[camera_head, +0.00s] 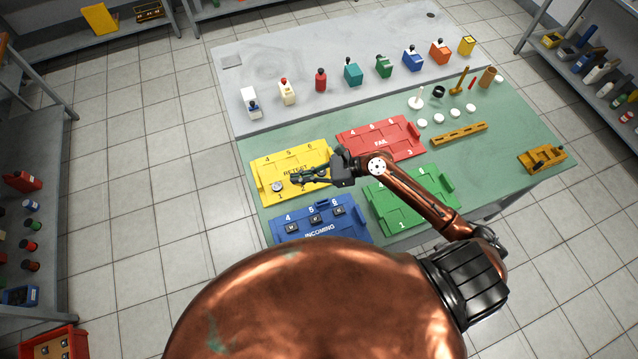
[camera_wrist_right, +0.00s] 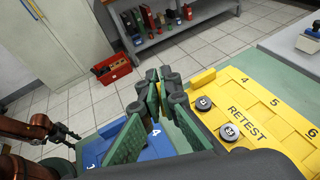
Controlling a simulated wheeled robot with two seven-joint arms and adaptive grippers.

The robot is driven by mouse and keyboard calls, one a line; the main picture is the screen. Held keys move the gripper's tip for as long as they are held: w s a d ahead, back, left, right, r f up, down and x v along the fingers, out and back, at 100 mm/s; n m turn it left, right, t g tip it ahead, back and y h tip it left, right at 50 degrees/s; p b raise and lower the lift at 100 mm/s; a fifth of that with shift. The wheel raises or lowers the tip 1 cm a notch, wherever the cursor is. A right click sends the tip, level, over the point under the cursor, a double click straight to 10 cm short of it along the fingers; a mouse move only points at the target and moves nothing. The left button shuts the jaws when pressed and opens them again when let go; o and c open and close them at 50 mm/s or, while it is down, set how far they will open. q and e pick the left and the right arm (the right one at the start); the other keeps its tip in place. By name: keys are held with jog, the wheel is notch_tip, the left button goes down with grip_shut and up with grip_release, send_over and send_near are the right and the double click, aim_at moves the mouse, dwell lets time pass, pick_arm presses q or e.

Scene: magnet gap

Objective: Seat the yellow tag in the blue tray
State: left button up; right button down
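The blue tray (camera_head: 350,232), marked INCOMING, lies at the front left of the green mat; several small dark square pieces show on it near 4, 5 and 6. It also shows in the wrist view (camera_wrist_right: 97,152), partly hidden by my fingers. My left gripper (camera_wrist_right: 66,133) shows small in the wrist view.
A red FAIL tray (camera_head: 400,134) lies behind my right arm and a green tray (camera_head: 440,182) partly under it. An orange slotted bar (camera_head: 459,134) and white discs lie right of them. Bottles and boxes line the grey back strip. A red bin (camera_wrist_right: 112,70) is on the floor.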

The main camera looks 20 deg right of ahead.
pick_arm(q)
notch_tip(320, 180, up, 16)
jog(key=w+p, duration=0.2)
jog(key=p, duration=1.2)
jog(key=shift+w+p, duration=0.2)
jog(key=shift+p, duration=0.15)
pick_arm(e)
jog(key=s+d+f+n+g+h, duration=0.3)
jog(key=d+f+n+g+h, duration=0.1)
jog(key=d+f+g, duration=0.1)
jog(key=shift+s+f+h, duration=0.15)
jog(key=shift+f+h, duration=0.25)
jog(key=shift+f, duration=0.35)
pick_arm(q)
jog(key=shift+w+r, duration=0.1)
jog(key=shift+w, duration=0.05)
pick_arm(e)
jog(key=shift+d, duration=0.1)
pick_arm(q)
jog(key=shift+d+f+b, duration=0.1)
jog(key=shift+f+b, duration=1.2)
pick_arm(e)
jog(key=shift+f, duration=2.85)
pick_arm(q)
jog(key=shift+r+p, duration=1)
jog(key=shift+f+b, duration=0.95)
jog(key=shift+f, duration=0.05)
pick_arm(e)
jog(key=shift+f, duration=1.6)
